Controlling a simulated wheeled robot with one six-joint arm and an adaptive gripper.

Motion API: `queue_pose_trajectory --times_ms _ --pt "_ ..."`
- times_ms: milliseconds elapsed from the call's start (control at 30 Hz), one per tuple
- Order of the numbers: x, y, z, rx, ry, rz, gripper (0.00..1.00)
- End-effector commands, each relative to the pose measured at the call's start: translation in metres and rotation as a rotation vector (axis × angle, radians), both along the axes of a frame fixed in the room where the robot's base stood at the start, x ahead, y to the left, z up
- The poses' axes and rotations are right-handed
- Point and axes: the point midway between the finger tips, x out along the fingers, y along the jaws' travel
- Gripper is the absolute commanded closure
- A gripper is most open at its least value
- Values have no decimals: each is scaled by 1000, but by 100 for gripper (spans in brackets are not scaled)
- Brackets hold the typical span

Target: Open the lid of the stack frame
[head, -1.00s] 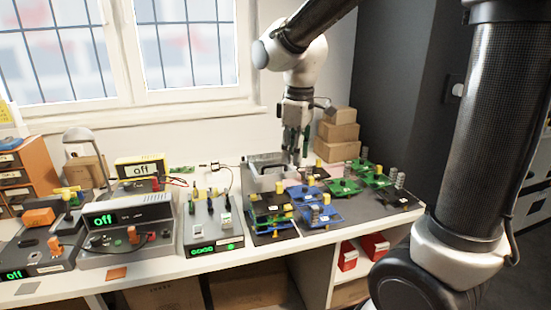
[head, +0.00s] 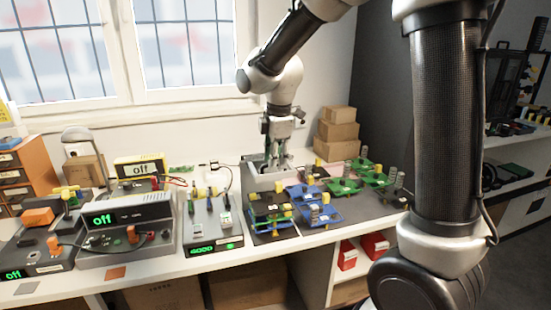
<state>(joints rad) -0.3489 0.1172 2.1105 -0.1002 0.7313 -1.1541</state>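The fingertips are small and partly merge with the box behind.
Blue trays (head: 322,212) and green boards (head: 345,187) lie right of the stand. A grey device (head: 213,222) with a green display stands close on its left. Cardboard boxes (head: 338,130) are stacked at the back right. Red bins (head: 348,255) sit below the bench.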

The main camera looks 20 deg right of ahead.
Motion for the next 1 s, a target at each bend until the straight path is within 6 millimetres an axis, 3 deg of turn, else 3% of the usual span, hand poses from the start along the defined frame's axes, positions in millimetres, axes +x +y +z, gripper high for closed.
queue_pose_trajectory --times_ms 300,467,500,1000 --pt "1 0 -4 0 0 0 69" --pt "1 0 -4 0 0 -1 98" --pt "1 0 -4 0 0 -1 100" --pt "3 0 5 0 53 -2 100"
